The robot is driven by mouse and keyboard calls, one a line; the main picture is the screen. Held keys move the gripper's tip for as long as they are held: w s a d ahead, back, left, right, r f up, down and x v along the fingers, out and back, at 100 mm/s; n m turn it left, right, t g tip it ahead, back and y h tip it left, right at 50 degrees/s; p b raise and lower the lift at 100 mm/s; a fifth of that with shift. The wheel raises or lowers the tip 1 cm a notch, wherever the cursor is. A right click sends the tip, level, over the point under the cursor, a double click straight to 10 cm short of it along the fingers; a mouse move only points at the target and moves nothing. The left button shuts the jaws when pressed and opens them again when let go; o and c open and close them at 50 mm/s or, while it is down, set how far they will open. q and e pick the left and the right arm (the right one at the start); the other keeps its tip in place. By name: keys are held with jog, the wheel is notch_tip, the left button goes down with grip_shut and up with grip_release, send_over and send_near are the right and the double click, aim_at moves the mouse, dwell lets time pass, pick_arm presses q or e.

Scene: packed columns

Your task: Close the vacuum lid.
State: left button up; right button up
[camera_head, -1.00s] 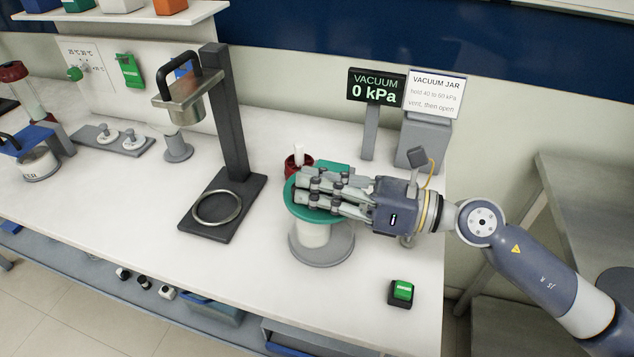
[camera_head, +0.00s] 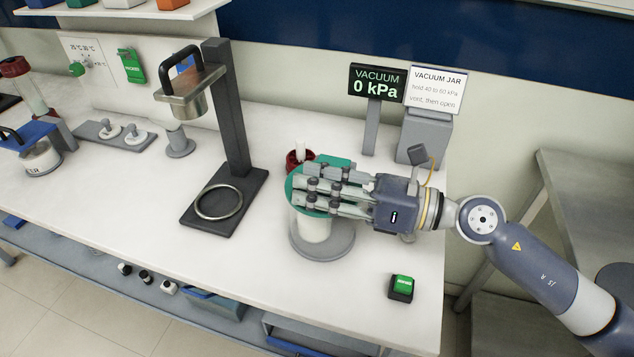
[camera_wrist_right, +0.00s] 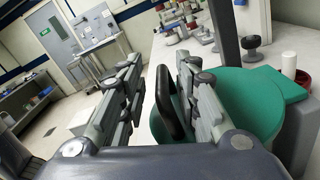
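The vacuum jar (camera_head: 316,230) is a clear cylinder with pale contents on a round grey base, at the right of the bench. Its green lid (camera_head: 296,184) lies across the top; whether it sits fully flush I cannot tell. My right gripper (camera_head: 318,190) is over the lid, its fingers hiding much of it. In the right wrist view the lid (camera_wrist_right: 245,100) is beside the right finger, and its black handle (camera_wrist_right: 168,105) stands between the fingers, nearer the right one. The fingers (camera_wrist_right: 155,100) are apart, with a gap to the left of the handle. My left gripper is not in view.
The gauge display (camera_head: 377,84) reads 0 kPa. A sign (camera_head: 435,90) stands beside it. A dark red cup (camera_head: 298,160) is behind the jar. A black stand (camera_head: 236,130) is to the left. A green button (camera_head: 402,287) sits front right, with clear bench around it.

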jog(key=shift+w+d, duration=0.1)
jog(key=shift+d, duration=0.05)
jog(key=v, duration=1.1)
jog(key=shift+d, duration=0.35)
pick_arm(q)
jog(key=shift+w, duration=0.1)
pick_arm(e)
jog(key=shift+s, duration=0.25)
